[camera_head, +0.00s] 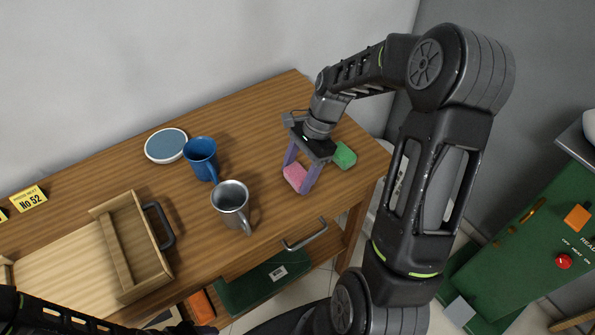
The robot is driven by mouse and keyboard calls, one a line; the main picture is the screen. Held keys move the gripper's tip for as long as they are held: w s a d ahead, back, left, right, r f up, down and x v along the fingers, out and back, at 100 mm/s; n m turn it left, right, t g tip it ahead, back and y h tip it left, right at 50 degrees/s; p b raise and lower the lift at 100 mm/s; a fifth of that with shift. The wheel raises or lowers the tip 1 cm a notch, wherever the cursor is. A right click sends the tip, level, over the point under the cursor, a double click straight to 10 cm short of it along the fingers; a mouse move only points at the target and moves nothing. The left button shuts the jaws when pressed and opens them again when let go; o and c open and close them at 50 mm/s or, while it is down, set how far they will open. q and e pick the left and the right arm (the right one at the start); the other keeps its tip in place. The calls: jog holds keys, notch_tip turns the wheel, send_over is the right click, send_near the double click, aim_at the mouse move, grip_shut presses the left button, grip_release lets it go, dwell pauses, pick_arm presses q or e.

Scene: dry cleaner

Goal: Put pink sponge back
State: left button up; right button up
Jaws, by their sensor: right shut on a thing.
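The pink sponge (295,176) is at the right part of the wooden table, between the purple fingers of my right gripper (300,180). The right gripper points down and is shut on the sponge. I cannot tell whether the sponge touches the tabletop. A green sponge (344,155) lies just to the right of the gripper. My left arm shows only in part at the bottom left; its gripper fingers are not visible.
A steel mug (231,203), a blue mug (200,157) and a round blue-topped dish (166,146) stand left of the gripper. A wooden tray with a dark handle (159,226) lies further left. A drawer handle (304,235) is on the table front. A green machine (520,240) stands right.

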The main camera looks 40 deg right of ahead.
jog(key=shift+f, duration=0.15)
jog(key=o, duration=1.4)
jog(key=shift+r, duration=0.25)
jog(key=b+v, duration=0.1)
jog(key=v, duration=1.1)
jog(key=shift+b, duration=0.35)
jog(key=shift+s+f, duration=0.1)
